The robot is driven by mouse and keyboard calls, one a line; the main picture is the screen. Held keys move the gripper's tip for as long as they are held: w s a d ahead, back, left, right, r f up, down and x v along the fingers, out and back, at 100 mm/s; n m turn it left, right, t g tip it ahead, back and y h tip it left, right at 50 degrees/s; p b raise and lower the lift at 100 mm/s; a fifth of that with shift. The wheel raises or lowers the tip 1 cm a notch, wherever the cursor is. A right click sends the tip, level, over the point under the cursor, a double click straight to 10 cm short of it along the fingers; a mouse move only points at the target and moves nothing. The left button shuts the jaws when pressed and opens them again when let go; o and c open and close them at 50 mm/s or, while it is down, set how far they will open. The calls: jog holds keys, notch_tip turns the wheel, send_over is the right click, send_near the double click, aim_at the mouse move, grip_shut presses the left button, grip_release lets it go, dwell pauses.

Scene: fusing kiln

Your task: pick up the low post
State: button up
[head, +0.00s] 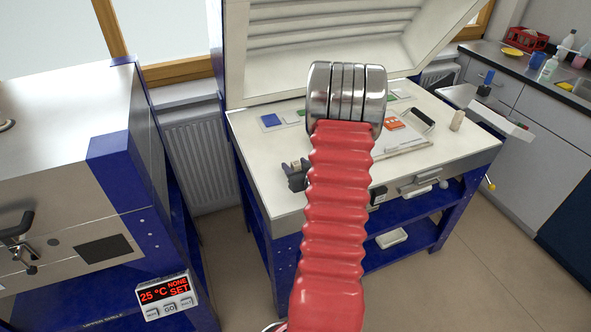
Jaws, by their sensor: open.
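My gripper (296,176) shows as a dark shape just left of my red sleeved arm, over the front left part of the pale kiln bed (262,190). Its jaws are open, and my arm hides part of it. A small brownish piece (303,165) shows beside the jaws; I cannot tell whether it is a post or whether it lies between them. A short tan post (457,120) stands upright near the right edge of the bed, well apart from my gripper. I cannot tell which piece is the low post.
The raised kiln lid (330,45) stands behind the bed. Blue and green tiles (271,120), an orange piece (394,124) on a white board and a dark tray (420,118) lie on the bed. A closed kiln (60,130) stands left. The bed's front left is mostly clear.

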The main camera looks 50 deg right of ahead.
jog(key=shift+c, duration=0.2)
jog(key=c, duration=1.1)
